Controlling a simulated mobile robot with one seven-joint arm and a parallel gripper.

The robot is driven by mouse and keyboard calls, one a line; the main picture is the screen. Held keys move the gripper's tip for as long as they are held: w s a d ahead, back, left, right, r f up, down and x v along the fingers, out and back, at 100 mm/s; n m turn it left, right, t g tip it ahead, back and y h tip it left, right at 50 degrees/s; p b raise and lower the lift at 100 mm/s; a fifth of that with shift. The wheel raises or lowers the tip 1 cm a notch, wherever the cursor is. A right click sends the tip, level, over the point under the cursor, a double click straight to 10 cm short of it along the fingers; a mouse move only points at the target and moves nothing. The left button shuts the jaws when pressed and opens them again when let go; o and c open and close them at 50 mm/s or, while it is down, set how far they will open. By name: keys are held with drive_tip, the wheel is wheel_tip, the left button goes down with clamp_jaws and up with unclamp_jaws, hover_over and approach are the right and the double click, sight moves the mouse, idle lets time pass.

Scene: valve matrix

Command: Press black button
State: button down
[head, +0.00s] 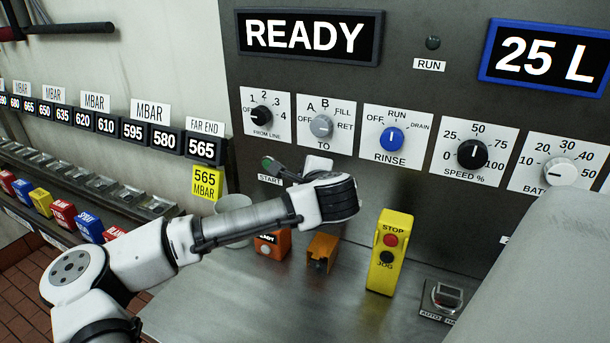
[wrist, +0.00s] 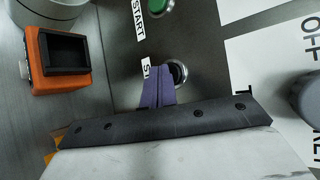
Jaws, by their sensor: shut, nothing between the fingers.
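In the wrist view a round black button (wrist: 179,74) in a silver ring sits on the dark panel, beside a white label of which "ST" shows. My gripper (wrist: 156,68) is shut and empty, its purple fingers together. Its tips overlap the left part of the black button in the picture; I cannot tell whether they touch it. In the head view my wrist and gripper are at the panel by the START label, and this button is hidden there. Another black button (head: 387,257), labelled JOG, is on the yellow STOP box (head: 382,277).
A green START button (wrist: 161,6) is beside the black button. Several dials, including the blue RINSE dial (head: 391,138), are on the panel to the right. An orange box (wrist: 38,62) is on the left in the wrist view. The steel counter (head: 320,300) has bare room in front.

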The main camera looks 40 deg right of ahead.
drive_tip(key=shift+s+a, duration=0.3)
drive_tip(key=shift+a, duration=0.3)
drive_tip(key=shift+a, duration=0.1)
drive_tip(key=a, duration=0.1)
drive_tip(key=s+a, duration=0.1)
drive_tip(key=a, duration=0.1)
drive_tip(key=s+a, duration=0.1)
drive_tip(key=shift+a+b, duration=0.2)
drive_tip(key=shift+b, duration=0.15)
drive_tip(key=shift+w, duration=0.1)
idle(1.1)
